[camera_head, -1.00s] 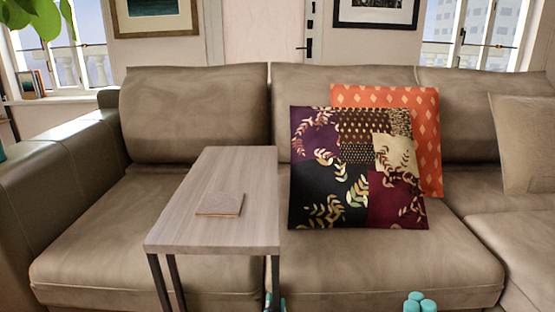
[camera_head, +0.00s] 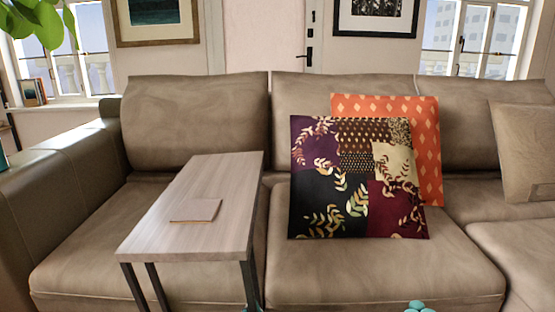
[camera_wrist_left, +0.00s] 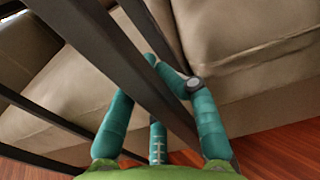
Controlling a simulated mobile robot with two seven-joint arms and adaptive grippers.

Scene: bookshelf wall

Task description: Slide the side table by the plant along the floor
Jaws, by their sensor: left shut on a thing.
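The side table (camera_head: 215,180) has a pale wood-grain top and dark metal legs. It stands in front of the left part of the sofa, its top above the seat. A small flat beige item (camera_head: 195,210) lies on the top. My left gripper (camera_wrist_left: 172,75) is shut on a dark bar of the table's frame, with teal fingers on both sides. In the head view only a bit of it shows by the right leg at the bottom edge. Teal fingertips of my right gripper (camera_head: 420,307) show at the bottom edge, apart from the table. Green plant leaves (camera_head: 42,22) hang at top left.
The brown sofa (camera_head: 385,280) fills the space behind and beside the table. Its left armrest (camera_head: 60,165) is left of the table. A patterned cushion (camera_head: 355,180) and an orange cushion (camera_head: 432,150) sit right of it. Reddish wood floor (camera_wrist_left: 270,155) shows in the wrist view.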

